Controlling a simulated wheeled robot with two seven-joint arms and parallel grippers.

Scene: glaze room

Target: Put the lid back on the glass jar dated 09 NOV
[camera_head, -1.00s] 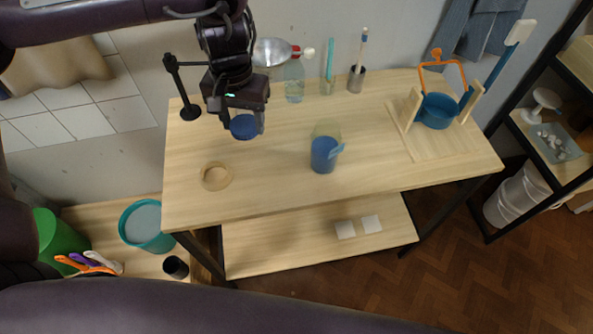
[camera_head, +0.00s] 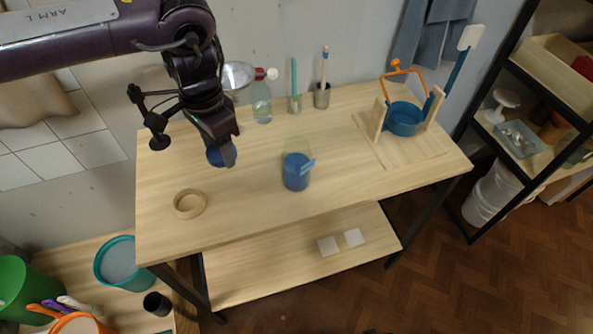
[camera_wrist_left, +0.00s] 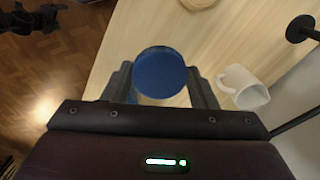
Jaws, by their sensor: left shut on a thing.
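My left gripper (camera_head: 226,154) is shut on a round blue lid (camera_head: 215,156) above the left part of the table. In the left wrist view the lid (camera_wrist_left: 160,73) shows its flat round face between the two fingers. A clear glass jar (camera_head: 297,172) with blue contents and a pale blue tag on its side stands upright near the table's middle, right of the gripper and apart from it. No lid shows on it. The writing on the tag is too small to read.
A white mug (camera_wrist_left: 245,88) shows in the left wrist view. A black stand (camera_head: 158,140), a bottle (camera_head: 261,103) and tool cups stand at the back. A blue pot (camera_head: 404,120) sits at the right.

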